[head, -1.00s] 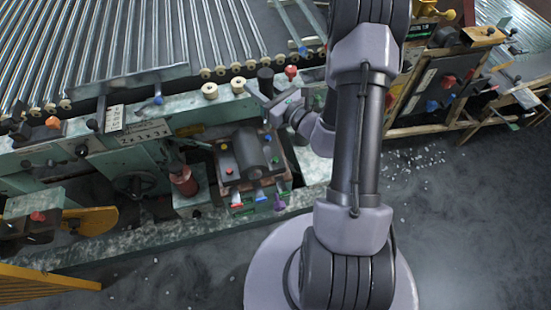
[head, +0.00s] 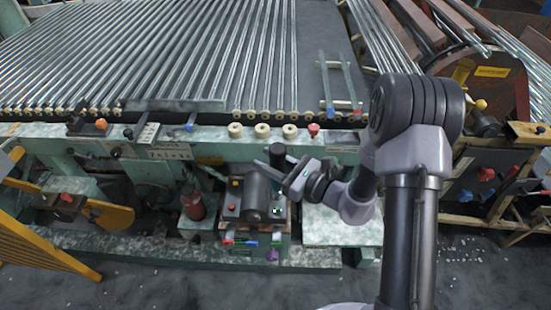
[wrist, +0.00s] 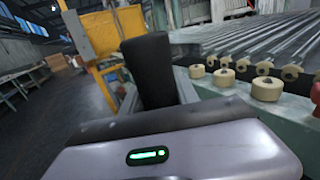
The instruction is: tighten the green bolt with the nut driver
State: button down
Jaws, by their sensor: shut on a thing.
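My gripper (head: 271,165) is shut on a black upright handle (head: 277,155), which I take to be the nut driver. The handle also stands up as a thick black cylinder in the wrist view (wrist: 150,70), just beyond my gripper's body. The driver's lower end cannot be made out. Below and slightly left is a dark box-like fixture (head: 232,213) with a black cylinder on top and small coloured heads at its corners. The green bolt (head: 277,211) is the small green head at its front right corner. My gripper is behind and above it, apart from it.
Yellow (head: 235,183), red (head: 231,207) and blue (head: 276,190) heads sit on the same fixture. A red-brown cylinder (head: 193,206) stands left.

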notch_tip(320, 180, down, 6)
jog(key=b, duration=0.5)
jog(key=shift+b, duration=0.35)
jog(key=shift+d+f+b, duration=0.1)
jog(key=shift+f+b, duration=1)
dwell(2.3)
